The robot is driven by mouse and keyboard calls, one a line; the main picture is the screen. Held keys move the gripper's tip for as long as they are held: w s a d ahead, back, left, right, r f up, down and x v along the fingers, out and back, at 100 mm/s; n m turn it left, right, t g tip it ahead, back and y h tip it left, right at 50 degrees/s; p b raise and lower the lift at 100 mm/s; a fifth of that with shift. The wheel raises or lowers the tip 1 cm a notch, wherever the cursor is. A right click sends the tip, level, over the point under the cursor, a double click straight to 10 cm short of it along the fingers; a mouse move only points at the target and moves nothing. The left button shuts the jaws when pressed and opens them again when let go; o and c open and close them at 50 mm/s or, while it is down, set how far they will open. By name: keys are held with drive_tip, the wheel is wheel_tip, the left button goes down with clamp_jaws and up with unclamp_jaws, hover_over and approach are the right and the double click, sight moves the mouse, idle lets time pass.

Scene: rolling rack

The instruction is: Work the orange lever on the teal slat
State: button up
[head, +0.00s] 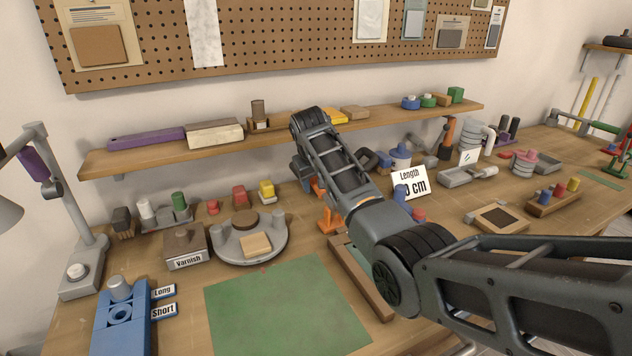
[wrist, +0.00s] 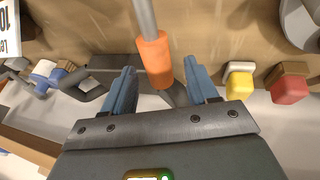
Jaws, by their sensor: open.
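The orange lever (wrist: 153,60) is a thick orange grip on a grey rod in the wrist view. It lies between the two blue fingers of my gripper (wrist: 162,72), with a gap visible on each side. The fingers are open. In the head view my gripper (head: 303,175) is low behind my forearm, close above the bench, and partly hidden. A bit of orange (head: 318,187) shows beside it, probably the lever.
An orange stand (head: 330,222) is just below my gripper. A grey round tray (head: 278,243) is to the left, and a Length card (head: 409,184) to the right. The shelf (head: 270,135) runs behind. The green mat (head: 285,310) in front is clear.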

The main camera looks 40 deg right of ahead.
drive_tip(key=shift+x, duration=0.85)
drive_tip(key=shift+s, duration=0.1)
clamp_jaws()
